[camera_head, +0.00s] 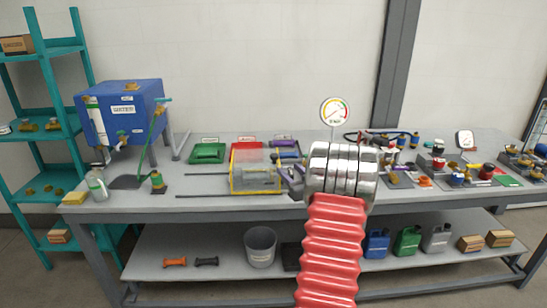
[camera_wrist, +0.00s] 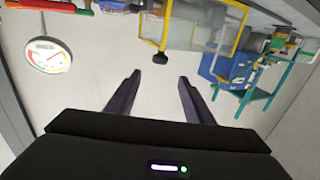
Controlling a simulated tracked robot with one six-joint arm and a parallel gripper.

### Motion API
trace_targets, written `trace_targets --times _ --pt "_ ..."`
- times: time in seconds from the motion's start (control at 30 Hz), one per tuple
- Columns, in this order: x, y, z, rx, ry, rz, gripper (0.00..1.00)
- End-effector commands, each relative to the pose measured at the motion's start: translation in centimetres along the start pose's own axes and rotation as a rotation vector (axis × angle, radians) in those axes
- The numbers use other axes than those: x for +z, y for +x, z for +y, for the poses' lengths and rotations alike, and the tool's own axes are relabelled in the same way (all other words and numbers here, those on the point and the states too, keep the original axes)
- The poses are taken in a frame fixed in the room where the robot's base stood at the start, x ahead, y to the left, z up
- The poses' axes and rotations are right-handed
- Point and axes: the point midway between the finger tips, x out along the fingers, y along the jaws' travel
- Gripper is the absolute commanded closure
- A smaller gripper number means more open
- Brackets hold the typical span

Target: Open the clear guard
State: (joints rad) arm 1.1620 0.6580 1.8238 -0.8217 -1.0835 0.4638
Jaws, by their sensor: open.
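The clear guard (camera_head: 232,184) is a see-through box with yellow edges on the bench, left of my arm in the head view. It looks down over the grey equipment inside. In the wrist view its yellow frame (camera_wrist: 239,28) and clear panel show upside down at the top, with a black knob (camera_wrist: 160,58) at its edge. My gripper (camera_wrist: 160,79) is open and empty, with the knob just beyond the gap between its fingertips and apart from them. In the head view my arm hides the gripper.
A dial gauge (camera_head: 335,112) stands behind my arm; it is at the left in the wrist view (camera_wrist: 45,57). Green (camera_head: 207,153) and red trays lie behind the guard. A blue water tank (camera_head: 130,110) stands left. Thin rods lie left of the guard.

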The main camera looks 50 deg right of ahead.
Motion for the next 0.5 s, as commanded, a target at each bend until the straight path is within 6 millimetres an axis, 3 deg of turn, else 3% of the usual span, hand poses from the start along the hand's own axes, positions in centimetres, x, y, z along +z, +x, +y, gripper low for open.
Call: trace_targets --times 0.5 --pt "0.07 0.7 0.05 -0.002 0.002 0.002 0.52"
